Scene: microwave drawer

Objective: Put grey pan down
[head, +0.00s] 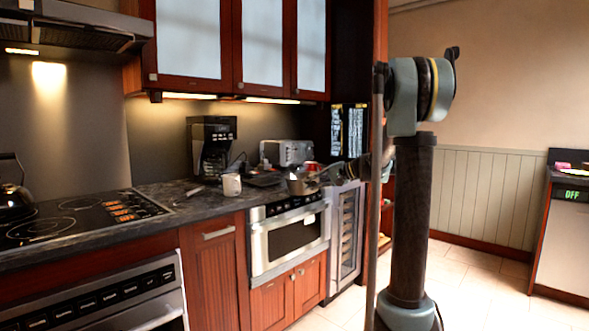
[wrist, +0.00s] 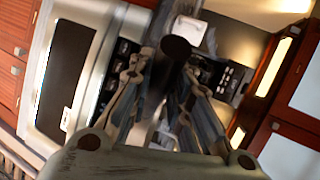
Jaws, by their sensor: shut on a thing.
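The grey pan (head: 300,184) shows small in the head view, at the front right edge of the dark counter (head: 180,200), above the microwave drawer (head: 290,235). I cannot tell whether it rests on the counter or hangs just above it. My gripper (head: 341,172) is at the pan's right side, shut on its handle. In the wrist view my gripper (wrist: 172,75) has its two fingers on either side of a dark round handle end (wrist: 176,47). The pan's body is mostly hidden there.
A white mug (head: 231,185), a coffee maker (head: 211,146) and a toaster (head: 287,152) stand on the counter. A cooktop (head: 75,215) with a kettle (head: 13,190) is at the left. Some counter between mug and cooktop is clear.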

